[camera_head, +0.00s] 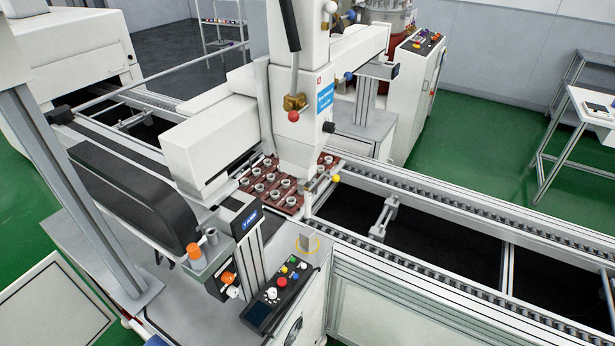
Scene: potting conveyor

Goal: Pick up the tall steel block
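A small grey block (307,242), which looks like the tall steel block, stands upright on the light top of the control cabinet (312,259), near the picture's middle. A thin yellow ring shows around its lower part. The block is near the conveyor's front rail and behind the button panel. Neither of my grippers can be made out in this view.
A black button panel (277,298) and a display unit (247,222) stand left of the block. The white potting machine (297,130) rises behind it over a brown tray (292,203) of round parts. The conveyor rail (450,284) runs to the right.

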